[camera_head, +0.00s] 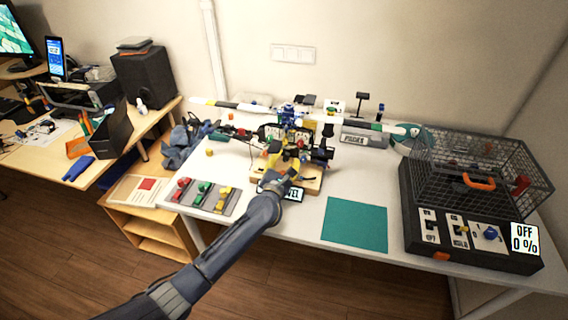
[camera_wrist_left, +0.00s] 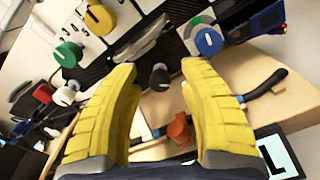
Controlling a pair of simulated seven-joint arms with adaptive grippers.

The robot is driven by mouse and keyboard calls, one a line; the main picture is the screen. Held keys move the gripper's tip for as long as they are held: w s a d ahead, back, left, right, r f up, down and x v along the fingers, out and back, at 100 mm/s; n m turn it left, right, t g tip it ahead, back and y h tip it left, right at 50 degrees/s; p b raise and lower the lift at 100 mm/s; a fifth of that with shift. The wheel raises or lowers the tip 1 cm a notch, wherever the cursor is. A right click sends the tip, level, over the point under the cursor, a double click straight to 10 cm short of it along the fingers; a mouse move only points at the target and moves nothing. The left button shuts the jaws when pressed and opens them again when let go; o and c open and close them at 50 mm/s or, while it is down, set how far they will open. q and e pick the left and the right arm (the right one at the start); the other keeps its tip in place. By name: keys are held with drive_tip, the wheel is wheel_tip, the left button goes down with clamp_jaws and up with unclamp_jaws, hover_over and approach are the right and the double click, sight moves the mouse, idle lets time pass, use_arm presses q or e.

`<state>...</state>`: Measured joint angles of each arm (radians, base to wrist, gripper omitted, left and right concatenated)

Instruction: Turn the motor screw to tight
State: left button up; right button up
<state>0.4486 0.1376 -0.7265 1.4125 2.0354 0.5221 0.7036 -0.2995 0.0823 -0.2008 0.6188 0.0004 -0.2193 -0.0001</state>
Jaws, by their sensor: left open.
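My left gripper (camera_head: 283,160) is at the wooden-based device in the middle of the white table. In the left wrist view its two ridged yellow fingers (camera_wrist_left: 158,72) are spread apart with nothing held. A small black knob (camera_wrist_left: 160,77) shows beyond the fingertips, in the gap between them. A blue round knob (camera_wrist_left: 208,41) with a coloured dial beside it is just past the right finger. A yellow knob (camera_wrist_left: 99,19) and a green knob (camera_wrist_left: 68,54) are at the upper left. I cannot tell for sure which one is the motor screw. My right gripper is not in view.
A panel with red, green and yellow controls (camera_head: 222,198) lies left of the device. A green mat (camera_head: 355,222) lies to the right. A wire cage (camera_head: 490,165) on a dark control box (camera_head: 470,240) fills the right end.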

use_arm(q)
drive_tip(key=v, duration=1.2)
drive_tip(key=shift+o, duration=0.4)
drive_tip(key=shift+f, duration=0.1)
drive_tip(key=shift+c, duration=0.4)
